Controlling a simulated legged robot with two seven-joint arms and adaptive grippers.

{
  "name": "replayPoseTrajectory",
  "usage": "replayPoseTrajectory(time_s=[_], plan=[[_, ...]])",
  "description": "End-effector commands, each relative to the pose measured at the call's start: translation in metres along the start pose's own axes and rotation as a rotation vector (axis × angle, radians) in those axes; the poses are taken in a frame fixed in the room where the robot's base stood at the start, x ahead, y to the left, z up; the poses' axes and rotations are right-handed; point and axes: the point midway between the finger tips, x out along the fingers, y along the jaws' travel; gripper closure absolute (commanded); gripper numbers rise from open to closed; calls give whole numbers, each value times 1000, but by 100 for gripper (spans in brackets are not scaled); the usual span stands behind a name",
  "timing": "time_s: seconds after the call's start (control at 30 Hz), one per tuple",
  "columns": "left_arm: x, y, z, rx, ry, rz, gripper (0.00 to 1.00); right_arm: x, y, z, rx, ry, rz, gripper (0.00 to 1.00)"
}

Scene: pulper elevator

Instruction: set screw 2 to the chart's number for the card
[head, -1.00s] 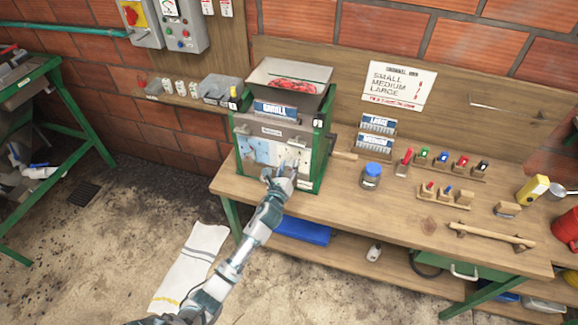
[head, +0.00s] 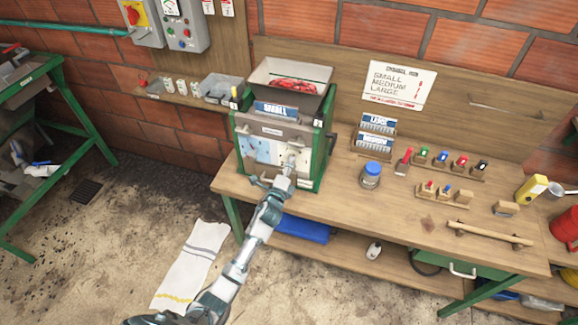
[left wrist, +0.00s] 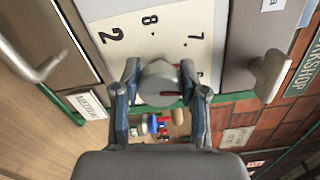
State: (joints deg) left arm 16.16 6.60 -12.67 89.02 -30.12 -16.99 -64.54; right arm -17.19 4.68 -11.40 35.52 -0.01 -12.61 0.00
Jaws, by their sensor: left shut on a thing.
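The pulper (head: 308,150) stands on the bench with a card reading SMALL (head: 275,109) on its upper front. The chart (head: 399,85) on the back board lists SMALL, MEDIUM and LARGE; its numbers are too small to read. My left gripper (head: 290,163) is at the right side of the pulper's front. In the left wrist view its fingers (left wrist: 165,92) are shut on a round grey screw knob (left wrist: 158,84) with a red mark. A cream dial plate (left wrist: 165,45) behind it shows 2, 8 and 7; other figures are hidden. My right gripper is out of view.
Right of the pulper stand a blue-lidded jar (head: 371,175), a rack with LARGE and other cards (head: 376,130), and several coloured pieces on wooden holders (head: 446,160). A metal handle (left wrist: 30,65) shows near the gripper in the wrist view. The front bench middle is clear.

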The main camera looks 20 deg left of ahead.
Motion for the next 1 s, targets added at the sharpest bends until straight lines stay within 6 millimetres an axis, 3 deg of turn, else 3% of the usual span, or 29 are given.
replayPoseTrajectory(time_s=[0.6, 1.0], plan=[[1, 1, 0, -550, -1, -1, 92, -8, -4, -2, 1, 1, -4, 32], [1, 2, -1, -731, -1, 0, 92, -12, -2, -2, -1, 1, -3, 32]])
